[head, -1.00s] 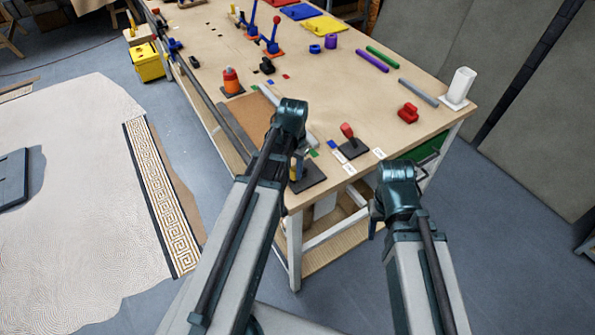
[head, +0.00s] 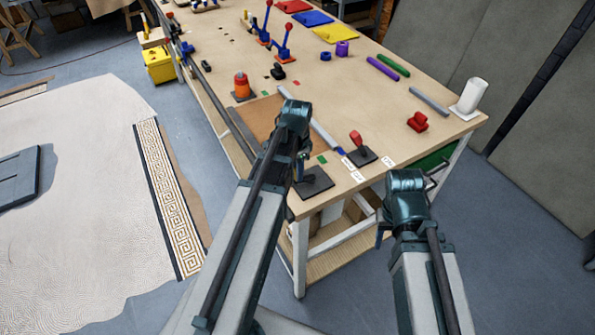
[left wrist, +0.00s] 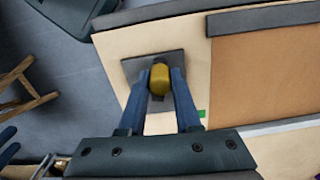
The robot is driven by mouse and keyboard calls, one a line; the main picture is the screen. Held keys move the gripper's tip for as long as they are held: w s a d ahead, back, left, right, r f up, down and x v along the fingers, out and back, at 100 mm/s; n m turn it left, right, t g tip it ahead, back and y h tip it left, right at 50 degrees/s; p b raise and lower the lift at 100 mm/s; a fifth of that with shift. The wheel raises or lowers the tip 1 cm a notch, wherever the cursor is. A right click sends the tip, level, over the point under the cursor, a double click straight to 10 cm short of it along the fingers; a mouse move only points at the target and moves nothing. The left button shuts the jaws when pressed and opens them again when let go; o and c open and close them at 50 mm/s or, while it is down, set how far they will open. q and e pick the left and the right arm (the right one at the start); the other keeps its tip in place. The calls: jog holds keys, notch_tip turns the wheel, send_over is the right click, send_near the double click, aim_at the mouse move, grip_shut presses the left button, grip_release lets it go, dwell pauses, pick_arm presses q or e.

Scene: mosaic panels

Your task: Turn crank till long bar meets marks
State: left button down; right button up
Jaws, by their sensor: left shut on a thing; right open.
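My left gripper (head: 301,172) is above a dark square plate (head: 316,186) at the table's near corner. In the left wrist view its blue fingers (left wrist: 160,88) are shut on a yellow knob (left wrist: 159,80), which I take to be the crank's handle. The gripper hides the knob in the head view. My right gripper (head: 382,235) is open and empty, off the table's front edge.
A red-handled lever (head: 357,140) on a dark plate stands right of the bar. White labels (head: 389,160) lie near the front edge. A red block (head: 417,121), a white cylinder (head: 471,97) and an orange knob (head: 242,85) stand farther back. The right middle tabletop is mostly clear.

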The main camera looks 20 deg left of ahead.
dwell(0.4)
pick_arm(q)
jog(key=c, duration=0.6)
grip_release()
jog(key=shift+r, duration=0.15)
notch_tip(320, 180, up, 14)
jog(key=p, duration=1.4)
jog(key=shift+f, duration=0.25)
jog(key=s+d+f+n+b, duration=0.2)
jog(key=s+d+f+b, duration=0.4)
jog(key=d+f+b, duration=0.2)
jog(key=s+d+f+n+y+b, duration=0.1)
jog(key=s+d+f+n+b, duration=0.1)
jog(key=s+d+f+b, duration=0.5)
jog(key=d+f+b, duration=0.1)
jog(key=d, duration=0.2)
jog(key=shift+d+f+n+b, duration=0.25)
jog(key=shift+n+b, duration=0.15)
